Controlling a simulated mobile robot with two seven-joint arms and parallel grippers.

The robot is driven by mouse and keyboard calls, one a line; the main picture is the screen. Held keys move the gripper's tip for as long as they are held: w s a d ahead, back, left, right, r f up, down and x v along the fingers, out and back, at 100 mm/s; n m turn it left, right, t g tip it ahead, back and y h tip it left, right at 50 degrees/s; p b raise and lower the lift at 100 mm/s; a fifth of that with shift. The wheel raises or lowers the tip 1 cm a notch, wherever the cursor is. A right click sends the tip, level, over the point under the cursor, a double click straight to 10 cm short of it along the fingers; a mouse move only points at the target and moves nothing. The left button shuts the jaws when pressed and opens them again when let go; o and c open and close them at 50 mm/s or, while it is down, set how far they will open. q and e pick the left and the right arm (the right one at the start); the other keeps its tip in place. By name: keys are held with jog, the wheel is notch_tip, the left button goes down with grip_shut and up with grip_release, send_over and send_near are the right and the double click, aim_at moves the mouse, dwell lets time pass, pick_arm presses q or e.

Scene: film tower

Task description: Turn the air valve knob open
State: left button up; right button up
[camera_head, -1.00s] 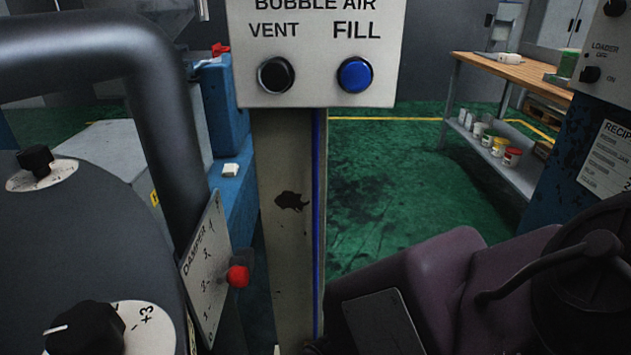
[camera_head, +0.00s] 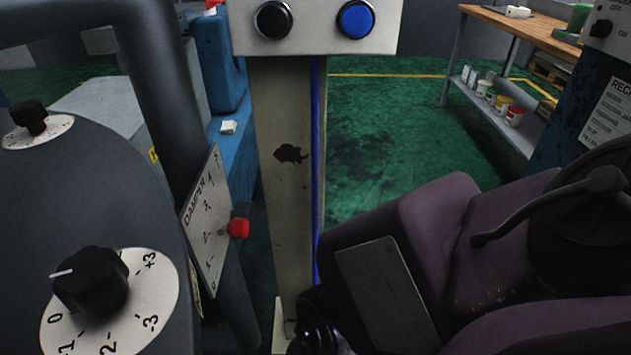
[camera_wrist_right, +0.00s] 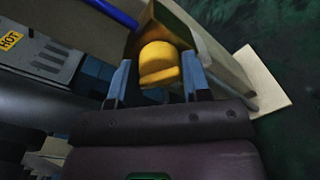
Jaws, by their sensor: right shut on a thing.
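A yellow knob (camera_wrist_right: 158,62) shows in the right wrist view, on the end of a pale post. My right gripper (camera_wrist_right: 157,80) has its two blue-grey fingers on either side of this knob and is shut on it. In the head view only a dark part of my right gripper shows at the bottom centre, in front of the foot of the post (camera_head: 285,200); the yellow knob is hidden there. My left gripper is not in view.
A control box (camera_head: 315,40) with a black and a blue button tops the post. A damper plate (camera_head: 205,220) with a red knob (camera_head: 238,228) and a dark drum with black dial knobs (camera_head: 92,280) stand left. A workbench (camera_head: 535,48) stands back right.

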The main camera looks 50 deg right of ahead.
jog(key=m, duration=0.6)
jog(key=shift+w+a, duration=0.1)
pick_arm(q)
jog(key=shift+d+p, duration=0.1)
jog(key=shift+p, duration=0.35)
pick_arm(e)
jog(key=m, duration=0.5)
jog(key=shift+y, duration=0.3)
jog(key=shift+m, duration=0.4)
jog(key=o, duration=0.9)
pick_arm(q)
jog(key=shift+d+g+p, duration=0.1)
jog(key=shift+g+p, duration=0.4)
jog(key=shift+p, duration=0.05)
pick_arm(e)
jog(key=v, duration=1)
jog(key=shift+s+a+f, duration=0.1)
jog(key=shift+s+a, duration=0.15)
jog(key=shift+s, duration=0.1)
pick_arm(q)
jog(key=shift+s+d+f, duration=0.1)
pick_arm(e)
jog(key=shift+s+d, duration=0.1)
